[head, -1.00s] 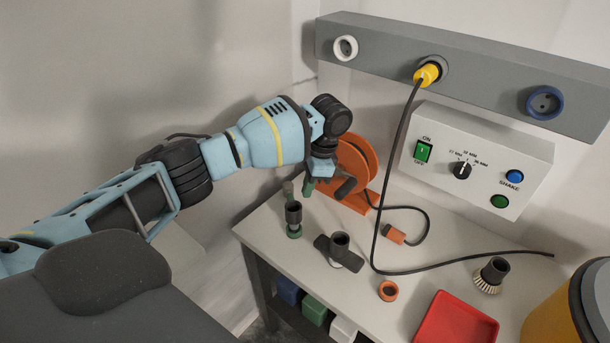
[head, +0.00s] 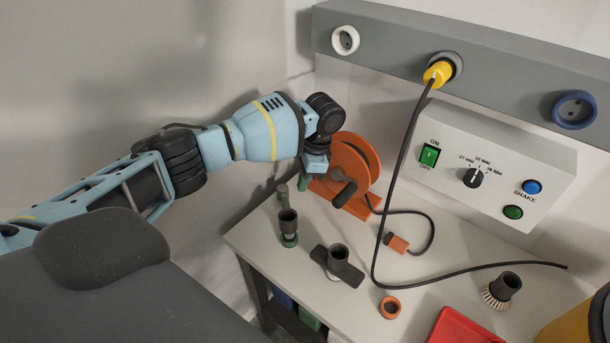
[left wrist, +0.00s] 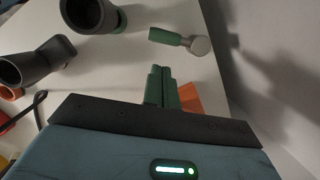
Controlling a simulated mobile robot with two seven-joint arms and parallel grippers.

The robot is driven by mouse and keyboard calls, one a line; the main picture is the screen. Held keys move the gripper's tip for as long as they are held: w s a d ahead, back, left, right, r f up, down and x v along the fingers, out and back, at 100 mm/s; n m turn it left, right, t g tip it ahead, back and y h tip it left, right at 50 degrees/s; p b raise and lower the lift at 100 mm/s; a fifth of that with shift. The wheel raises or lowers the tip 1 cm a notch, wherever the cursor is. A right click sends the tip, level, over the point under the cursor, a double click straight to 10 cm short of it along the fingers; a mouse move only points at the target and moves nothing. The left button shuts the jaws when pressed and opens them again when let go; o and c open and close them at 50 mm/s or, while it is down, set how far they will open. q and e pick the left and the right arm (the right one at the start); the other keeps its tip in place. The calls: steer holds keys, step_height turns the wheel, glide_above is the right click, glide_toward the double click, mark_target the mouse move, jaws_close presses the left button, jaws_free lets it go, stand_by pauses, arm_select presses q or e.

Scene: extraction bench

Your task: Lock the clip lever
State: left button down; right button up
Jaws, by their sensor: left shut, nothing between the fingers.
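My left gripper (head: 303,183) points down over the back left part of the bench, beside the orange reel (head: 362,160). Its green fingers (left wrist: 160,84) are together and empty in the left wrist view. A small green piece with a round grey end (left wrist: 180,39) lies ahead of the fingertips, apart from them; it also shows in the head view, left of the gripper. A dark upright tube on a green base (head: 288,226) stands nearer the front. I cannot tell for sure which part is the clip lever. My right gripper is out of view.
A dark pipe fitting (head: 338,265), an orange ring (head: 390,307), a round brush (head: 502,290) and a red tray (head: 462,328) are on the bench. A black cable (head: 452,275) crosses it from the yellow plug (head: 438,73). A control box (head: 490,165) stands behind.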

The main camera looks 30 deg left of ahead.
mark_target(285, 201)
arm_select(q)
steer(key=x, duration=0.5)
steer(key=shift+f, duration=0.1)
steer(key=shift+s+a+f, duration=0.1)
steer(key=shift+f, duration=0.3)
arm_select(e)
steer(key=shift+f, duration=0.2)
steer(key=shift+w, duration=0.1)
arm_select(q)
steer(key=shift+s+r, duration=0.1)
steer(key=shift+s, duration=0.05)
steer(key=shift+m, duration=0.3)
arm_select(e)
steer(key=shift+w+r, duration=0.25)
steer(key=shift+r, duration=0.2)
